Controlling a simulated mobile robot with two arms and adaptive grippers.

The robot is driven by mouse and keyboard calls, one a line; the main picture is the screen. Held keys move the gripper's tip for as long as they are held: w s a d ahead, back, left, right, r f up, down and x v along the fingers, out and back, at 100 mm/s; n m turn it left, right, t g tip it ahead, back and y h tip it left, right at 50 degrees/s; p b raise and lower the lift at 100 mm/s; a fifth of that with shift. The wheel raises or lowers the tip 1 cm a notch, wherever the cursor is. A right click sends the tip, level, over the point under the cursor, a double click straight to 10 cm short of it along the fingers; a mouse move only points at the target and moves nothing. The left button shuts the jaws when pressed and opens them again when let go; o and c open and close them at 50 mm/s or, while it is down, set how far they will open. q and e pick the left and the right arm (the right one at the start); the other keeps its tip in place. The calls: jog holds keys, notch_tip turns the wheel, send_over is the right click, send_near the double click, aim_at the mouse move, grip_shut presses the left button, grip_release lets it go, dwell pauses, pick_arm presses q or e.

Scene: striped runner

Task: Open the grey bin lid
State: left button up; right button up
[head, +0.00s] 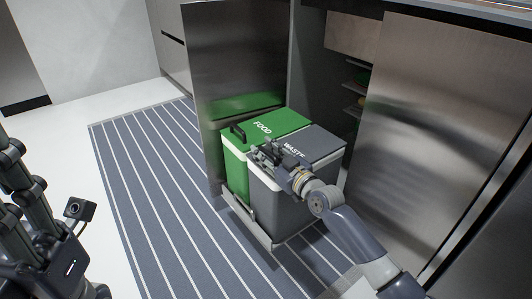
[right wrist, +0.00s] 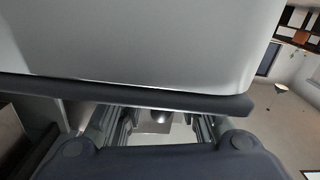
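The grey bin (head: 283,206) stands in a pulled-out drawer, with its dark grey lid (head: 322,143) marked WASTE lying shut on top. My right gripper (head: 262,153) is at the lid's front left edge, by the seam with the green bin. In the right wrist view, its two fingers (right wrist: 155,125) are spread apart, with no object held between them. A dark edge crosses just in front of them below a pale grey surface; contact cannot be told. My left arm is at the left edge of the head view, with its fingertips not clearly shown.
A green bin (head: 237,168) with a lid (head: 270,123) marked FOOD and a dark handle stands beside the grey bin. A steel drawer front (head: 232,65) rises left of them, and a steel cabinet panel (head: 430,120) stands right. The striped runner (head: 150,190) is clear.

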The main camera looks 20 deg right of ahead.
jog(key=shift+c, duration=0.2)
grip_shut()
jog(key=shift+r, duration=0.15)
